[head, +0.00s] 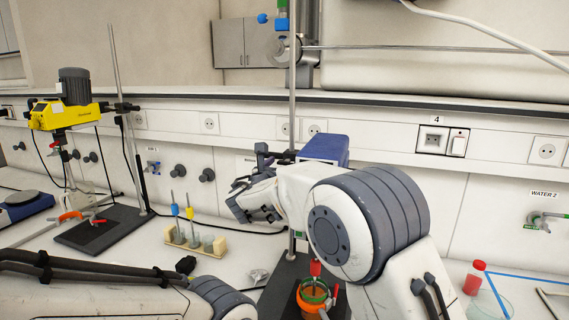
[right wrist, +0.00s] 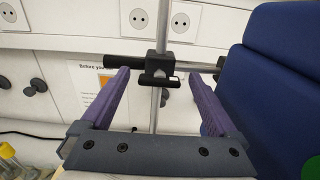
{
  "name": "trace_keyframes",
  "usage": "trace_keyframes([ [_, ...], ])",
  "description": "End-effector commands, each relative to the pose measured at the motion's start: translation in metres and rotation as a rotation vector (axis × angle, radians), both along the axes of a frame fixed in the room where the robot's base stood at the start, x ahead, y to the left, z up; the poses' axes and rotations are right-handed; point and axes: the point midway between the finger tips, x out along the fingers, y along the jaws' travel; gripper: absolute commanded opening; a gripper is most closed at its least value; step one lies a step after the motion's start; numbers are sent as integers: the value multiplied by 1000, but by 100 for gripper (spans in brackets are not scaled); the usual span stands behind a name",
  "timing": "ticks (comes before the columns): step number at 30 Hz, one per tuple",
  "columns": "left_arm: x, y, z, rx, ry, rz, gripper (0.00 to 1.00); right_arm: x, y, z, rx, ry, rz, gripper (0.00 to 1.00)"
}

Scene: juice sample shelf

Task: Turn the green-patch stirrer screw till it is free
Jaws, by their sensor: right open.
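The blue stirrer (head: 326,148) stands at a vertical rod behind my right arm, which hides much of it. In the right wrist view its blue housing (right wrist: 283,70) fills the right side, with part of a green round patch (right wrist: 312,168) at the lower corner. A dark clamp with a screw (right wrist: 158,68) sits on the rod, beyond and between my fingertips. My right gripper (head: 248,182) is open and empty; its two purple fingers (right wrist: 158,76) show in the wrist view. I cannot tell any finger contact with the screw. My left gripper is not in view.
A yellow stirrer (head: 75,112) hangs on a stand at the left. A wooden rack (head: 196,243) with vials stands at centre left. An orange-held vessel (head: 312,298) is below my right arm. A red-capped bottle (head: 474,278) and a glass dish (head: 490,306) are at the right.

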Motion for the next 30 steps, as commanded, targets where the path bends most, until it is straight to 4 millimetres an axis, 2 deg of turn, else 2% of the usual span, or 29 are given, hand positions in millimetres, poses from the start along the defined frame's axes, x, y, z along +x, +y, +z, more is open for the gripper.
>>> trace_keyframes([
  [2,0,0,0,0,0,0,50,0,0,0,0,0,0,95],
  [6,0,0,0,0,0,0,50,0,0,0,0,0,0,41],
  [9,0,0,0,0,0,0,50,0,0,0,0,0,0,9],
  [20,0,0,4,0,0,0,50,-1,0,1,-59,19,-1,9],
  [30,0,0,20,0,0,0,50,0,1,2,-302,99,-1,9],
])
